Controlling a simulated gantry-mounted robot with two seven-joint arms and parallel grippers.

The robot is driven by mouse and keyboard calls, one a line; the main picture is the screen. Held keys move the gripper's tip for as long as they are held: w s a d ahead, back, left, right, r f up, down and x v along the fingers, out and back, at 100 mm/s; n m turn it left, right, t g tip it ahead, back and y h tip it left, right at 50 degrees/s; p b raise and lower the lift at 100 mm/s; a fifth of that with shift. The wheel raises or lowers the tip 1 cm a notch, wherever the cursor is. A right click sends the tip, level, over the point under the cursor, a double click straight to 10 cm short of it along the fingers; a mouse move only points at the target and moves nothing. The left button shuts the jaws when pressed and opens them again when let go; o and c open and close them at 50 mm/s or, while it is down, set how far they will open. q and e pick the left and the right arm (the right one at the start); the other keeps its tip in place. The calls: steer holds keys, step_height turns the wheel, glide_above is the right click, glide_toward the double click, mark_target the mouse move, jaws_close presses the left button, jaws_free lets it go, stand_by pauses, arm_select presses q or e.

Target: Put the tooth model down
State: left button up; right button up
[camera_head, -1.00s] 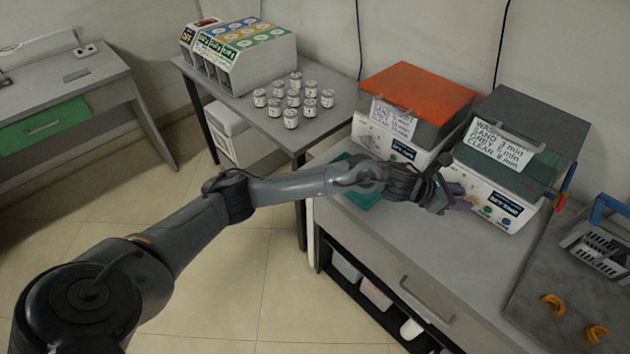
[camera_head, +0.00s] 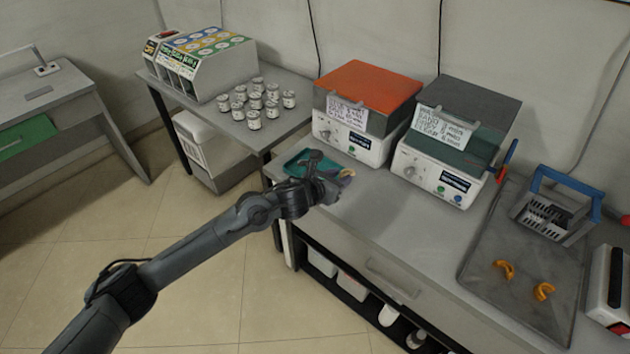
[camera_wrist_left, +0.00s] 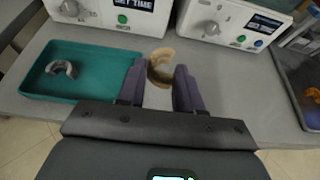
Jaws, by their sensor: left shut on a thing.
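The tooth model (camera_wrist_left: 160,66), a tan horseshoe-shaped arch, sits between the purple fingers of my left gripper (camera_wrist_left: 158,84) in the left wrist view. The gripper is shut on it, over the grey bench top. In the head view the gripper (camera_head: 338,181) is just right of the teal tray, and a bit of the tooth model (camera_head: 347,172) shows at the fingers. The teal tray (camera_wrist_left: 95,88) lies left of the gripper in the wrist view, with a grey arch (camera_wrist_left: 62,68) in it. My right gripper is in neither view.
A machine with an orange lid (camera_head: 365,95) and one with a grey lid (camera_head: 465,110) stand behind the gripper. A dark tray (camera_head: 520,265) at right holds two orange arches and a blue-handled rack (camera_head: 550,215). The bench front between is clear.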

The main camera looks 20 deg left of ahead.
arm_select(q)
steer(key=w+a+f+b, duration=0.1)
steer(key=w+a+f, duration=0.1)
steer(key=a, duration=0.1)
steer(key=w+a+f+b, duration=0.1)
steer(key=w+a+f, duration=0.2)
steer(key=shift+w+a+f, duration=0.1)
steer(key=shift+w+a, duration=0.15)
steer(key=shift+w, duration=0.1)
steer(key=shift+f+b, duration=0.7)
steer(key=shift+f, duration=1.3)
steer(key=shift+f, duration=0.15)
steer(key=o, duration=1)
